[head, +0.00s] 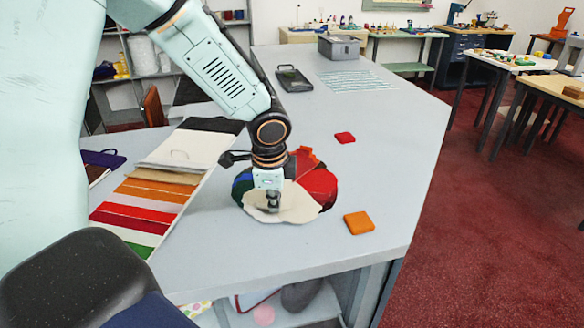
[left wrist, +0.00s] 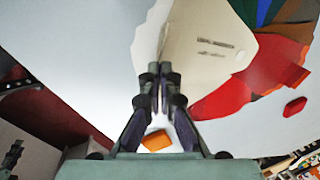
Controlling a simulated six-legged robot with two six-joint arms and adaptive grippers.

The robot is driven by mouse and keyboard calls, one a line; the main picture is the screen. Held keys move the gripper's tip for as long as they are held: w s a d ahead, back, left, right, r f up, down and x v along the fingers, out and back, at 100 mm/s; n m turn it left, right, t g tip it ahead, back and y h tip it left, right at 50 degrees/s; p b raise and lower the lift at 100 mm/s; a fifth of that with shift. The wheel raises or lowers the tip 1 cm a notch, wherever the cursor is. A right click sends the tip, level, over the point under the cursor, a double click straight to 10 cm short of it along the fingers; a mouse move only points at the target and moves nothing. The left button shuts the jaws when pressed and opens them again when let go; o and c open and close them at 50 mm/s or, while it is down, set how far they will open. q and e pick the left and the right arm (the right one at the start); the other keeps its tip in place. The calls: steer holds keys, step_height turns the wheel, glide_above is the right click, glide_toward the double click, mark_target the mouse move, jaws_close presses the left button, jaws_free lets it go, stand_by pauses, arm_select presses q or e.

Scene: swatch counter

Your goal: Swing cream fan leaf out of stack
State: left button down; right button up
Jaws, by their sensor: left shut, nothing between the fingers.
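The cream fan leaf (head: 300,206) lies at the front of a fan of coloured leaves on the counter. My left gripper (head: 273,207) points down over the cream leaf. Its fingers are together in the left wrist view (left wrist: 160,68), at the leaf's edge, with nothing between them. I cannot tell whether they touch the leaf.
An orange square (head: 359,222) and a small red square (head: 345,138) lie to the right of the fan. A striped swatch board (head: 140,211) lies to the left. A black tray (head: 293,79) and grey box (head: 339,47) are farther back. The right side of the counter is mostly clear.

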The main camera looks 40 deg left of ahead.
arm_select(q)
steer(key=shift+s+a+r+m+p, duration=0.1)
steer(key=shift+s+a+m+p, duration=0.35)
steer(key=shift+a, duration=0.2)
steer(key=shift+a+m, duration=0.2)
steer(key=shift+m, duration=0.05)
steer(key=shift+w+d, duration=0.1)
steer(key=shift+d, duration=0.1)
steer(key=shift+a+p, duration=0.2)
steer(key=shift+p, duration=0.3)
steer(key=shift+s+a+m, duration=0.2)
steer(key=shift+a+m, duration=0.1)
steer(key=shift+a, duration=0.05)
steer(key=shift+s+h, duration=0.1)
steer(key=shift+h, duration=0.2)
steer(key=shift+d+r, duration=0.1)
steer(key=shift+r, duration=0.15)
steer(key=shift+w+d+r+p, duration=0.25)
steer(key=shift+d+r+p, duration=0.05)
steer(key=shift+d+p, duration=0.25)
step_height(320, 180, up, 7)
steer(key=p, duration=0.6)
steer(key=shift+s+a+p, duration=0.15)
steer(key=shift+a+p, duration=0.2)
steer(key=shift+f, duration=0.1)
steer(key=shift+d, duration=0.2)
